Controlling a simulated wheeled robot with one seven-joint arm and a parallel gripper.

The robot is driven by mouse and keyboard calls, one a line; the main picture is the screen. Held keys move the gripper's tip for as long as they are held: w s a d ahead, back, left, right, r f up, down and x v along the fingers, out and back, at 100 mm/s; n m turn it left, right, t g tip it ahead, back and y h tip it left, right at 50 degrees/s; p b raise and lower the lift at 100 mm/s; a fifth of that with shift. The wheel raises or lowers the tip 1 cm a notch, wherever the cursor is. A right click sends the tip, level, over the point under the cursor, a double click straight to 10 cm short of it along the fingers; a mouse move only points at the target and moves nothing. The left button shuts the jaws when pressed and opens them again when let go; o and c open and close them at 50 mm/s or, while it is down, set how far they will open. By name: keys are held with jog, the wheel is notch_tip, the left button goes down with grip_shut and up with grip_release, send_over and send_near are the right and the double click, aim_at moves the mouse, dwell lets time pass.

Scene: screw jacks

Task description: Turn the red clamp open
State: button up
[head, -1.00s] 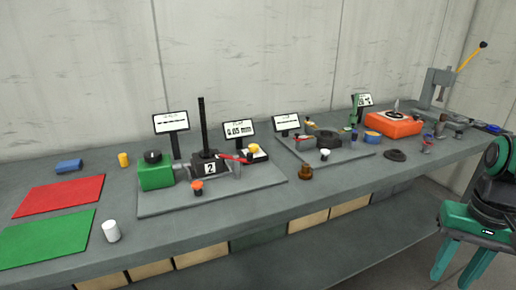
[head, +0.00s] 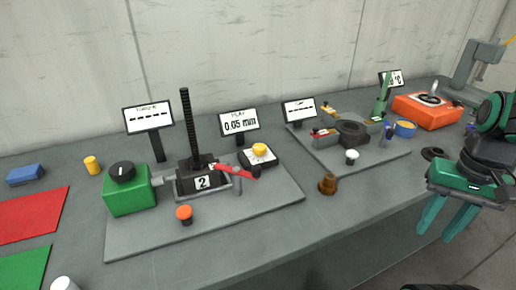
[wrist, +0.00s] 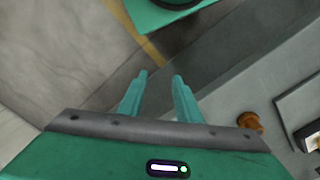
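The red clamp (head: 234,171) is a red lever beside the black screw jack (head: 199,177) labelled 2, on the left grey base plate (head: 245,213). The lever slants slightly down to the right and ends in a dark tip near a small grey post. My gripper (head: 442,226) is at the right of the head view, beyond the front edge of the bench and far from the clamp. In the wrist view its two teal fingers (wrist: 160,78) stand apart with nothing between them. The clamp does not show in the wrist view.
A green box with a black knob (head: 128,190) stands left of the jack. An orange button (head: 184,214) and a yellow button (head: 259,150) sit near it. A brown knobbed piece (head: 328,184) stands on the bench right of the plate. Displays stand behind.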

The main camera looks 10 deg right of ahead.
jog(key=shift+w+a, duration=0.35)
jog(key=shift+w, duration=0.2)
jog(key=shift+o, duration=0.7)
jog(key=w+a+r+n, duration=0.6)
jog(key=w+n, duration=0.2)
jog(key=w, duration=0.1)
jog(key=n, duration=2)
send_near(256, 167)
notch_tip(256, 167, down, 9)
jog(key=shift+s+r, duration=0.1)
